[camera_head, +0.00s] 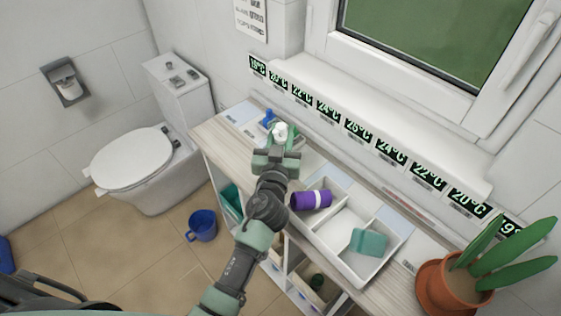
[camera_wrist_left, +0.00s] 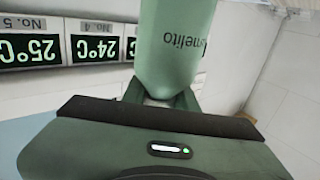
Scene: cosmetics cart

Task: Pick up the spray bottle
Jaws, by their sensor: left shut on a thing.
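My left gripper (camera_head: 280,136) is above the far left part of the counter and is shut on the spray bottle. In the head view only a white part (camera_head: 280,131) shows between the fingers; the rest is hidden by the gripper. I cannot tell whether the bottle touches the counter. My right gripper is not in view.
A blue item (camera_head: 268,118) is just beyond the gripper. A white divided tray (camera_head: 325,240) holds a purple cylinder (camera_head: 311,200) and a teal item (camera_head: 369,242). A potted plant (camera_head: 455,283) stands at right. Temperature displays (camera_head: 360,130) line the wall.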

